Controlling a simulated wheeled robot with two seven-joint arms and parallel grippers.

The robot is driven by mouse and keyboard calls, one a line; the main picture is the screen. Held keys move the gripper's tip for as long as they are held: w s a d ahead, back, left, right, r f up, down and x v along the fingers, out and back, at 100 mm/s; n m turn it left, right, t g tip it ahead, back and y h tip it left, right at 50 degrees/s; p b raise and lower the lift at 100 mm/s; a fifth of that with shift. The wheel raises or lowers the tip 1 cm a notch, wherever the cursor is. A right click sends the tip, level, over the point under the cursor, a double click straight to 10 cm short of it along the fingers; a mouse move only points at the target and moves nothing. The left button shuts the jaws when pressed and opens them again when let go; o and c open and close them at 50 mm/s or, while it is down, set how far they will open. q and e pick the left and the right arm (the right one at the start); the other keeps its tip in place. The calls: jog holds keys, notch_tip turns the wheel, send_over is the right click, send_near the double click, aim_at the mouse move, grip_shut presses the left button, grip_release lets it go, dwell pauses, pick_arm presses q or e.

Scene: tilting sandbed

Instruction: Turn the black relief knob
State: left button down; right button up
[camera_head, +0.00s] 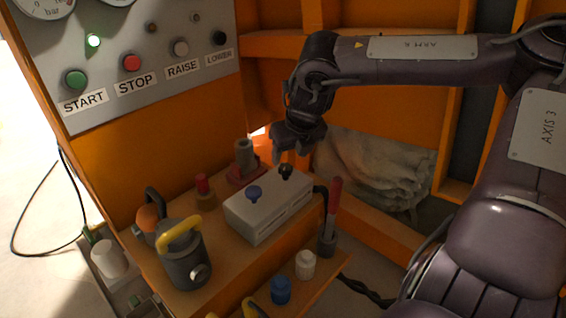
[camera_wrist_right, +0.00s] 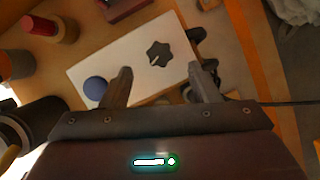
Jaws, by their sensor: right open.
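The black relief knob (camera_head: 286,171) sits on top of a pale grey box (camera_head: 262,222), toward its far right end. In the right wrist view the knob (camera_wrist_right: 159,52) is a lobed black disc with a light pointer mark, lying just beyond the gap between the fingertips. A blue knob (camera_head: 254,192) sits on the same box to the left. My right gripper (camera_head: 291,155) is open and empty, pointing down just above the black knob and apart from it. In the right wrist view its two fingers (camera_wrist_right: 160,72) stand well apart. My left gripper is not in view.
A red-handled lever (camera_head: 334,205) stands right of the box. A red-topped part (camera_head: 203,190) and a grey cylinder (camera_head: 244,156) stand behind it. A dark canister with a yellow handle (camera_head: 184,255) is at left. A button panel (camera_head: 150,50) rises behind.

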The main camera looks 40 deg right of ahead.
aim_at(286, 167)
jog(key=x, duration=0.4)
jog(key=shift+f+b, duration=0.25)
jog(key=shift+b, duration=0.15)
jog(key=shift+w+f, duration=0.25)
jog(key=shift+f, duration=0.2)
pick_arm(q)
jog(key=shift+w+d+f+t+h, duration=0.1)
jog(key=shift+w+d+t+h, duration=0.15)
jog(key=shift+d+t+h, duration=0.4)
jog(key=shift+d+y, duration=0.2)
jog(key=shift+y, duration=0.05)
pick_arm(e)
jog(key=c, duration=1)
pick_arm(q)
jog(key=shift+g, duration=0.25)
